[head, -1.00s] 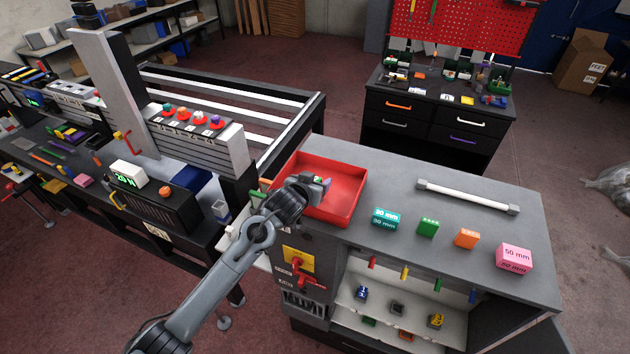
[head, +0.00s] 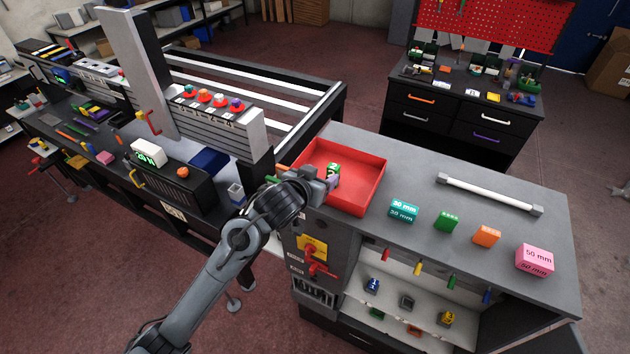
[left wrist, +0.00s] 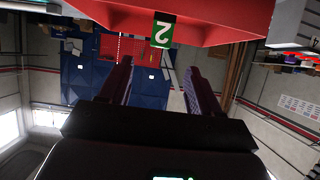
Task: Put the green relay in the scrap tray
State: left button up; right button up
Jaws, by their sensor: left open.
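The green relay (head: 334,168) shows inside the red scrap tray (head: 368,196), towards its left side. In the left wrist view the relay (left wrist: 163,30) shows a white 2 on its green face, against the red of the tray (left wrist: 90,12). My left gripper (head: 326,182) is at the left side of the tray, just beside the relay. In the left wrist view its two dark purple fingers (left wrist: 155,78) are apart with nothing between them, and the relay is beyond their tips. My right gripper does not show.
Right of the tray on the grey top are a teal block (head: 403,211), a green block (head: 447,220), an orange block (head: 487,235) and a pink block (head: 534,260). A white bar handle (head: 489,193) lies behind them. A slotted fixture (head: 215,125) stands at left.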

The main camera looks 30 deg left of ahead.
pick_arm(q)
jog(key=s+f+g, duration=0.3)
jog(key=s+f, duration=0.3)
jog(key=s, duration=0.6)
jog(key=s+f+m+g, duration=0.1)
jog(key=s+f+g, duration=0.2)
jog(key=s+f, duration=0.4)
jog(key=s+f+g, duration=0.3)
jog(key=s+f, duration=0.4)
jog(key=s, duration=1)
jog(key=shift+s+d+m, duration=0.2)
jog(key=shift+d+m, duration=0.1)
jog(key=shift+d, duration=0.05)
jog(key=shift+f, duration=0.1)
